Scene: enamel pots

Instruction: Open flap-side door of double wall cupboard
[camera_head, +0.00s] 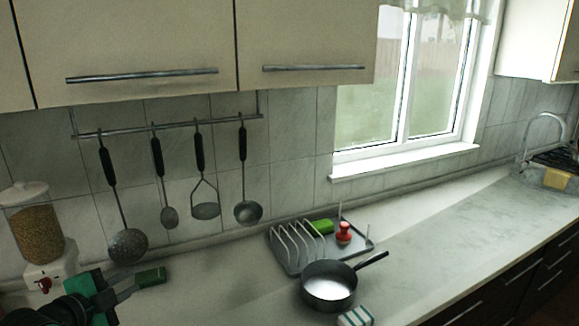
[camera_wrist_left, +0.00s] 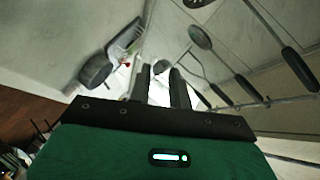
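The wall cupboard has two cream doors side by side, both shut. The left door (camera_head: 130,40) has a long horizontal bar handle (camera_head: 142,75) near its lower edge. The right door (camera_head: 305,35) has a similar bar handle (camera_head: 313,68). Which is the flap-side door cannot be told. My left gripper (camera_head: 128,284) is low at the left over the counter, well below the cupboard and apart from both handles. In the left wrist view its two dark fingers (camera_wrist_left: 161,88) stand apart with nothing clearly held between them. My right gripper is not in view.
Several utensils hang from a wall rail (camera_head: 165,124) between cupboard and counter. A grain dispenser (camera_head: 34,225) stands beside my left arm. A dish rack (camera_head: 295,248) and a dark pan (camera_head: 329,285) stand on the counter. The counter at right (camera_head: 440,230) is clear.

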